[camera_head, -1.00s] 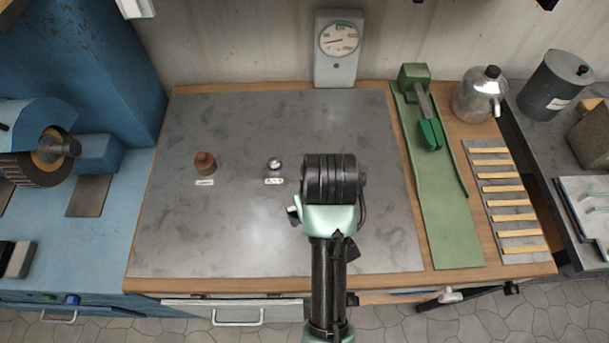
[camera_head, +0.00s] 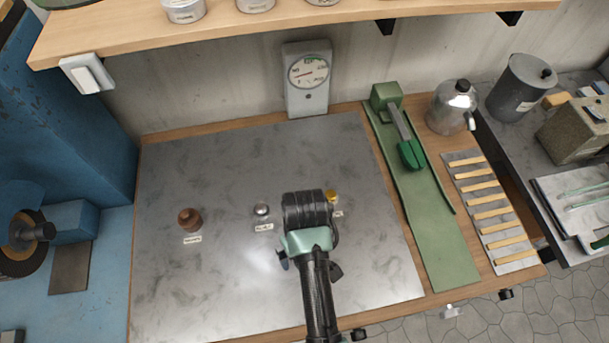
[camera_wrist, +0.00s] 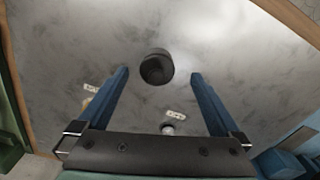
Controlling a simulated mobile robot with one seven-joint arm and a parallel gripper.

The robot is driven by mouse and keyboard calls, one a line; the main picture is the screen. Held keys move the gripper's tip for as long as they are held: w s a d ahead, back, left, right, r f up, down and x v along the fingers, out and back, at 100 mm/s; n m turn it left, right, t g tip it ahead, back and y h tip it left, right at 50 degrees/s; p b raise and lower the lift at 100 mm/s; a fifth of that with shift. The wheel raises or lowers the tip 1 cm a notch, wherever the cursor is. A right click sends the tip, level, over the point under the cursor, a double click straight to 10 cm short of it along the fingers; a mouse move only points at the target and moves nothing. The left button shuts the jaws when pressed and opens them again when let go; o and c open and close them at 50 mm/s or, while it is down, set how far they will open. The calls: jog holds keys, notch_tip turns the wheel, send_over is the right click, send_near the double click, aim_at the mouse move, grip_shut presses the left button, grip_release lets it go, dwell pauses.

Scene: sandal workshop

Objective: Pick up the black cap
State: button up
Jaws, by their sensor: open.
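The black cap (camera_wrist: 157,67) is a short dark round piece on the grey metal sheet in the wrist view. My gripper (camera_wrist: 160,74) is open, with one blue finger on each side of the cap in the picture. Clear gaps show between the cap and both fingers; how far the cap lies beyond the fingertips is hard to judge. In the head view my arm hides the black cap and my fingers.
A silver piece (camera_head: 262,210), a brown piece (camera_head: 190,220) and a partly hidden yellow piece (camera_head: 332,196) stand on the sheet (camera_head: 190,285). A gauge (camera_head: 307,78) stands behind, below a shelf (camera_head: 240,38).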

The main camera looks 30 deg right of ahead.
jog(key=shift+w+d+f+p, duration=0.1)
jog(key=shift+f+p, duration=0.1)
jog(key=shift+f, duration=0.65)
jog(key=shift+w+f+p, duration=0.1)
jog(key=shift+f+p, duration=0.05)
jog(key=shift+f, duration=0.65)
jog(key=shift+w+d+f+p, duration=0.1)
jog(key=shift+f+p, duration=0.1)
jog(key=shift+f, duration=0.65)
jog(key=shift+c, duration=0.2)
jog(key=c, duration=1.4)
